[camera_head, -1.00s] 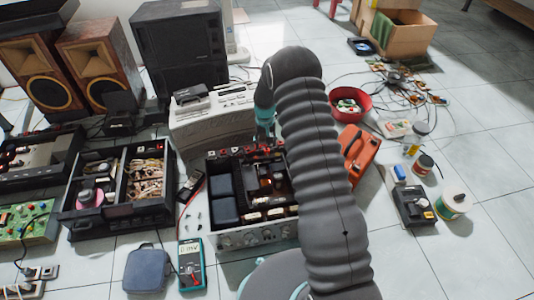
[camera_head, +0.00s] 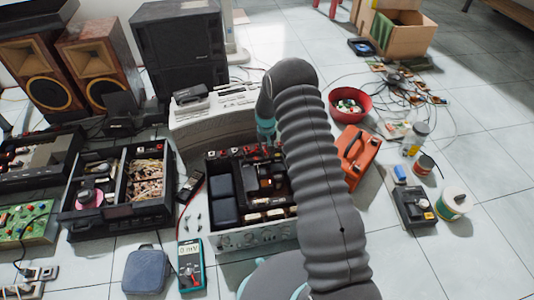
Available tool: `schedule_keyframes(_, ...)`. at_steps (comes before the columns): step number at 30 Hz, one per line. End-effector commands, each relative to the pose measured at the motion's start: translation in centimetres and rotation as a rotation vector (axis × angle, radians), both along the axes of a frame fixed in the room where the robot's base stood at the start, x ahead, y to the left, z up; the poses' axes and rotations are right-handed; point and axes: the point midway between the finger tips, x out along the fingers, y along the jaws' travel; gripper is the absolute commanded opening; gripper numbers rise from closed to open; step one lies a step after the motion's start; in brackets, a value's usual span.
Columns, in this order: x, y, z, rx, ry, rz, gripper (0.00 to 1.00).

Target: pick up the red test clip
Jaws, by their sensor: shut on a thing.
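My gripper (camera_head: 266,134) is over the back edge of the open amplifier chassis (camera_head: 262,240), partly hidden by my own arm. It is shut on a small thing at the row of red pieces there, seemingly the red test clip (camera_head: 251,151). The clip is tiny and partly covered, so its outline is not clear. Whether it still touches the chassis cannot be told. The multimeter (camera_head: 191,266) stands on the floor in front, left of the chassis.
A pale-topped unit (camera_head: 215,112) stands close behind the chassis. An open black unit (camera_head: 122,190) is at left, an orange case (camera_head: 357,150) at right. A red bowl (camera_head: 350,104) and loose cables lie behind it. Floor at front right is clear.

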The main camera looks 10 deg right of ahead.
Motion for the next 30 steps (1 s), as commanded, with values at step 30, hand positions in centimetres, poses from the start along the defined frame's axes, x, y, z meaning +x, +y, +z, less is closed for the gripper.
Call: schedule_keyframes(30, -6.8, -6.6, 9.8, 0.000, -0.001, -0.002, 0.00)
